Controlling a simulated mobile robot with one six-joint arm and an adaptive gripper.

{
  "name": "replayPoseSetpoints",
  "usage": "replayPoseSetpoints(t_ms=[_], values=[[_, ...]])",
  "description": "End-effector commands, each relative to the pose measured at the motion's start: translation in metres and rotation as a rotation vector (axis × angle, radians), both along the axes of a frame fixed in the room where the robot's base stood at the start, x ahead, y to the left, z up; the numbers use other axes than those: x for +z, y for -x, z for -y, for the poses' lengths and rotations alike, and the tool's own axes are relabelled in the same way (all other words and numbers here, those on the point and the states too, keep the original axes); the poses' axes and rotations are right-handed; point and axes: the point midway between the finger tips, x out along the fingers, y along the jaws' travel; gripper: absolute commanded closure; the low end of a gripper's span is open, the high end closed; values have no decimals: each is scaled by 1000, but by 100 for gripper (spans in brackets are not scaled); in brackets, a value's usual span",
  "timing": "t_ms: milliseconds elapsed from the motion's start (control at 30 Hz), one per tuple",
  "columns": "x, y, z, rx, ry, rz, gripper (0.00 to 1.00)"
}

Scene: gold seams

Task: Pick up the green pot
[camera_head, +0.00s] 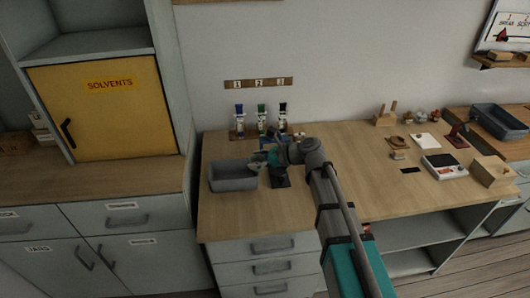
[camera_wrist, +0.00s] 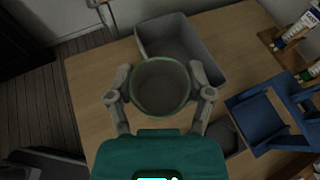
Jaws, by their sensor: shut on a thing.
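The green pot (camera_wrist: 160,88) is round, with a green rim and a grey inside, and its open top faces the wrist camera. My gripper (camera_wrist: 160,80) is shut on it, one finger on each side. In the head view, my gripper (camera_head: 259,160) is over the left part of the wooden bench, close to the right end of a grey bin. The pot (camera_head: 255,168) is small there and partly hidden by my gripper. I cannot tell its exact height above the bench.
The grey bin (camera_head: 233,180) also shows beyond the pot in the wrist view (camera_wrist: 208,62). Three bottles with blue, green and black tops (camera_head: 262,118) stand behind. A blue stand (camera_wrist: 265,118) is right of my gripper. The bench's middle (camera_head: 362,160) is clear.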

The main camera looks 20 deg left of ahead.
Motion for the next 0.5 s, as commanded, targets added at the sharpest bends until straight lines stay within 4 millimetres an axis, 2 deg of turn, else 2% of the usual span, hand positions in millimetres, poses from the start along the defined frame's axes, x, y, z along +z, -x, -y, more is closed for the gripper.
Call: replayPoseSetpoints(t_ms=[33, 200, 500], values=[[4, 7, -1, 1, 0, 0, 54], [8, 16, -4, -1, 0, 0, 54], [8, 18, -5, -1, 0, -1, 54]])
